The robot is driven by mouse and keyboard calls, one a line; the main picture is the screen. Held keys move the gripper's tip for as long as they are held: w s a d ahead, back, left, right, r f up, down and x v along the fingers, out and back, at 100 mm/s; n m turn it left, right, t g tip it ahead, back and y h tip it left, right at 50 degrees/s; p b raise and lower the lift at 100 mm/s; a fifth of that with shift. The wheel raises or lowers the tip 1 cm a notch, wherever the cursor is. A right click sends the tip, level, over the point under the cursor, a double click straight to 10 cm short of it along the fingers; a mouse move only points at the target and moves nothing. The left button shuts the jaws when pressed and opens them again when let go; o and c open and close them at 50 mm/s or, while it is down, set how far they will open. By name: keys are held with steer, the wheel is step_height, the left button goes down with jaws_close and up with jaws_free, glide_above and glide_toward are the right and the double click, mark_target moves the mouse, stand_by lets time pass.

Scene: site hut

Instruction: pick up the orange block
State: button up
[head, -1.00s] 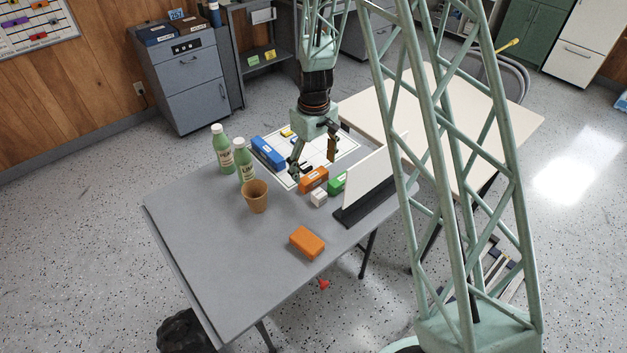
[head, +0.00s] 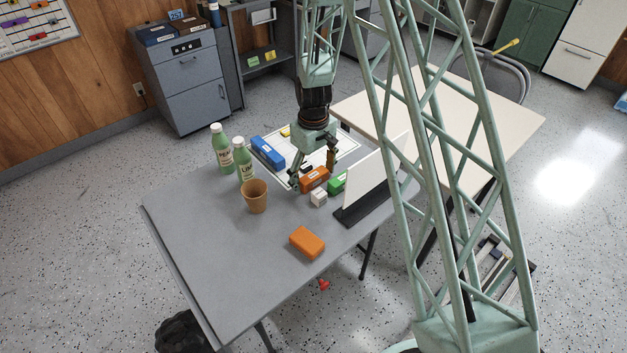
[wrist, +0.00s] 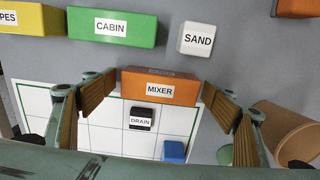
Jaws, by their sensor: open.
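An orange block (head: 314,178) labelled MIXER lies on the table at the near edge of a white gridded sheet. It also shows in the wrist view (wrist: 185,85). My gripper (head: 314,176) is low over this block with its fingers spread, and in the wrist view the block spans the gap between the fingertips (wrist: 156,90). I cannot tell whether a finger touches it. A second orange block (head: 307,242), with no label visible, lies apart near the table's front edge. Part of an orange-brown block (wrist: 297,7) shows at the wrist view's top right.
A white block (head: 318,198) labelled SAND and a green block (wrist: 115,27) labelled CABIN are close by. An upright white panel (head: 373,180) stands to the right. A brown cup (head: 255,197), two green bottles (head: 222,147) and a blue block (head: 267,152) are to the left.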

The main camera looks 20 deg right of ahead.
mark_target(313, 175)
stand_by(0.4)
steer(key=c, duration=1)
steer(key=shift+r, duration=0.15)
steer(key=shift+r+p, duration=0.85)
steer(key=shift+r, duration=4.05)
